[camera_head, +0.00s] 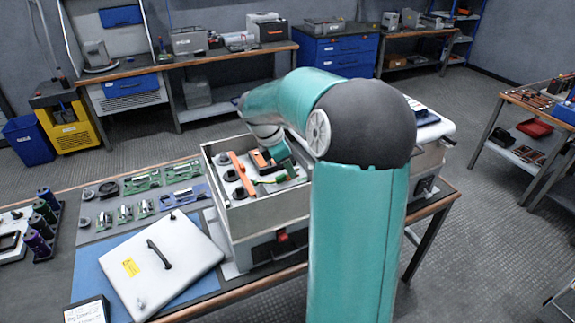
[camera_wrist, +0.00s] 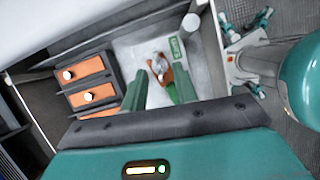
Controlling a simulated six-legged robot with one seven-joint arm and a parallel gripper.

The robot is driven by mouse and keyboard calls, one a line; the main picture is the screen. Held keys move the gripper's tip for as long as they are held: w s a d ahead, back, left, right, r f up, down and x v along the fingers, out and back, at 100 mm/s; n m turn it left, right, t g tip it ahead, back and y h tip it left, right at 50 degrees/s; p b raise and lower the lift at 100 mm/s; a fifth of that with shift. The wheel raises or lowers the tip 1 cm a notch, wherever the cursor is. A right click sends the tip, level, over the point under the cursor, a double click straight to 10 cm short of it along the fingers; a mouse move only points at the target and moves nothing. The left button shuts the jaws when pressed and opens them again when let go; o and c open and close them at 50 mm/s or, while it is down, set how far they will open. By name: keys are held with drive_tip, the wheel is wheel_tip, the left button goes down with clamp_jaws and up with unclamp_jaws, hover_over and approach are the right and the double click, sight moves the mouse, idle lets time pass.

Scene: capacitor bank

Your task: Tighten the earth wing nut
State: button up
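The earth wing nut (camera_wrist: 158,66) is a small metal piece on a stud on the pale floor of the open cabinet. A copper-coloured lug (camera_wrist: 167,76) and a green wire lie beside it. In the wrist view my gripper (camera_wrist: 160,88) has its two green fingers apart, one on each side of the nut in the picture; the gap between them looks empty. I cannot tell how far the fingertips are above the nut. In the head view my gripper (camera_head: 285,160) reaches down into the white open cabinet (camera_head: 242,215); my arm hides part of it, and the nut cannot be made out there.
Orange bars (camera_wrist: 90,96) with round terminals stand left of the nut in the wrist view. Cabinet walls surround the gripper. A white lid (camera_head: 165,270) with a black handle lies on the bench front left. Small parts (camera_head: 145,208) lie on a mat behind it.

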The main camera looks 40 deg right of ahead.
clamp_jaws()
drive_tip(key=shift+m, duration=0.4)
drive_tip(key=m, duration=0.1)
drive_tip(key=m+g, duration=0.1)
drive_tip(key=m, duration=0.1)
drive_tip(key=m+y, duration=0.1)
drive_tip(key=shift+w+d+f+g, duration=0.15)
drive_tip(key=shift+w+d+g, duration=0.05)
drive_tip(key=shift+w+g, duration=0.1)
drive_tip(key=m, duration=0.2)
drive_tip(key=m+y, duration=0.1)
drive_tip(key=m, duration=0.1)
drive_tip(key=m+g+y, duration=0.1)
drive_tip(key=shift+w+d+m, duration=0.2)
drive_tip(key=shift+d+m, duration=0.2)
drive_tip(key=m+y, duration=0.1)
drive_tip(key=m, duration=0.2)
drive_tip(key=d+m+y, duration=0.1)
drive_tip(key=m, duration=0.2)
drive_tip(key=shift+y, duration=0.3)
drive_tip(key=m, duration=0.1)
drive_tip(key=m+y, duration=0.1)
drive_tip(key=m, duration=0.1)
drive_tip(key=m+t, duration=0.1)
drive_tip(key=m, duration=0.1)
drive_tip(key=shift+s+d+y, duration=0.25)
drive_tip(key=shift+y, duration=0.05)
drive_tip(key=shift+r+m, duration=0.2)
drive_tip(key=shift+m, duration=0.1)
